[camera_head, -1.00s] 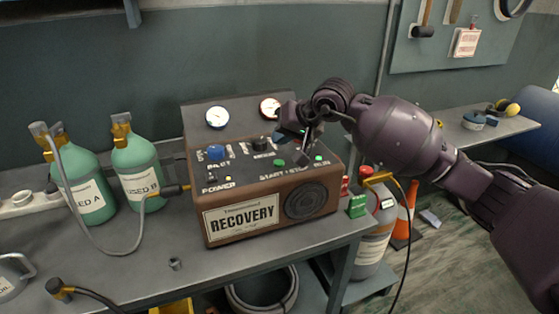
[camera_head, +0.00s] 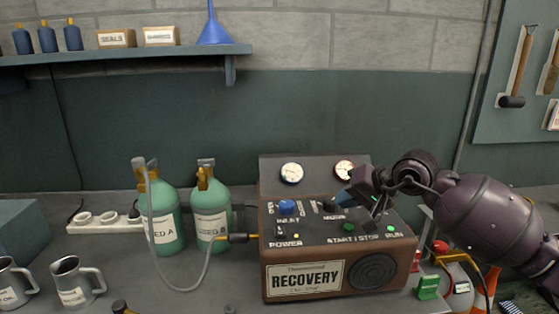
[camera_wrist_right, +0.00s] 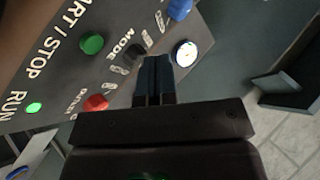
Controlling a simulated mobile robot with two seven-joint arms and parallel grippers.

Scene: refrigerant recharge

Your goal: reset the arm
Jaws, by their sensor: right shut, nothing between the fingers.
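My right gripper (camera_head: 349,198) is over the top panel of the brown recovery machine (camera_head: 304,282), close to its mode knob. In the right wrist view the gripper fingers (camera_wrist_right: 156,64) are together and empty, pointing at the mode knob (camera_wrist_right: 134,58); I cannot tell whether they touch it. The green start/stop button (camera_wrist_right: 92,43), the red outlet knob (camera_wrist_right: 96,103) and the lit green run light (camera_wrist_right: 33,107) show beside the fingers. The blue inlet knob (camera_head: 287,207) is at the panel's left. My left gripper is not in view.
Green used cylinders A (camera_head: 166,222) and B (camera_head: 211,212) stand left of the machine, with a grey hose and yellow fitting. Two metal mugs (camera_head: 75,284) are at far left. A shelf (camera_head: 120,53) runs above. A green block (camera_head: 428,287) sits at the right.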

